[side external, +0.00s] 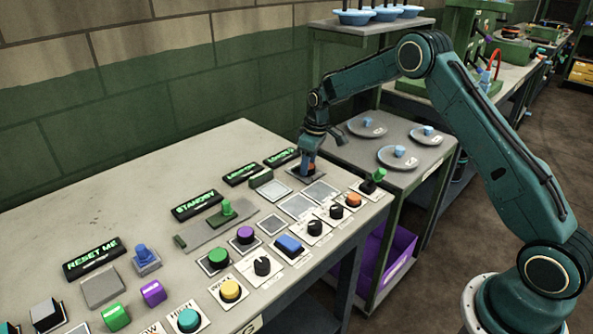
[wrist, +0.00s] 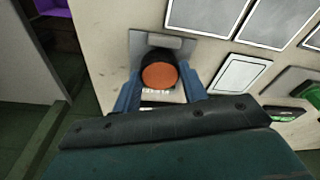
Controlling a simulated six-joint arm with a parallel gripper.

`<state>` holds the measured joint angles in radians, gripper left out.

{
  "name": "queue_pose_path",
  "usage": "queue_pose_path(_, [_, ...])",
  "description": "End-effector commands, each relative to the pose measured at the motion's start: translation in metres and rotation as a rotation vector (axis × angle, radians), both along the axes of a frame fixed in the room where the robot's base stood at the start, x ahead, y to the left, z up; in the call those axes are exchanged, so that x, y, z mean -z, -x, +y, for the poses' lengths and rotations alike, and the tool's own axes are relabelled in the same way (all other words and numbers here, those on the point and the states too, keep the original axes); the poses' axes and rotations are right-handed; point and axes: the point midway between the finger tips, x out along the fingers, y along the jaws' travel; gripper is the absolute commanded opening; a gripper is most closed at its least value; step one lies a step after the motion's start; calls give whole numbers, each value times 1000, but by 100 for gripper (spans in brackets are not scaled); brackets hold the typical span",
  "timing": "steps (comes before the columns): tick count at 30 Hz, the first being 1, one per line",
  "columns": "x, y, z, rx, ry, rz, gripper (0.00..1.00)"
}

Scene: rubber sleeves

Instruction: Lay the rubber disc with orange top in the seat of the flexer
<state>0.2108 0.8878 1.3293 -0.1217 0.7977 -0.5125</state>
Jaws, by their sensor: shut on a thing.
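My gripper (side external: 308,172) is low over the far right part of the control panel. Its two blue fingers (wrist: 160,92) are shut on a dark round piece with an orange top (wrist: 159,76). The piece sits between the fingertips, right at a grey plate with a raised back edge (wrist: 152,40). I cannot tell whether it touches the plate. I cannot tell for sure which fixture is the flexer.
Another orange-topped knob (side external: 352,200) stands on the panel among black knobs and flat grey pads (side external: 320,191). A side cart (side external: 415,175) carries grey discs with blue knobs (side external: 398,157). A purple bin (side external: 400,245) sits below it. The panel's back left is bare.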

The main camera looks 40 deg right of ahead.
Motion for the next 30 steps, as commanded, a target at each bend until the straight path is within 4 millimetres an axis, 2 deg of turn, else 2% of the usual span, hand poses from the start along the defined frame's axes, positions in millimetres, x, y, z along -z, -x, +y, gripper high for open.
queue_pose_path(8, [3,0,0,0,0,0,20])
queue_pose_path(9, [3,0,0,0,0,0,48])
queue_pose_path(12, [3,0,0,1,0,0,64])
queue_pose_path(23, [1,0,0,1,-1,-1,64])
queue_pose_path(30, [-15,1,-1,1,0,-3,64])
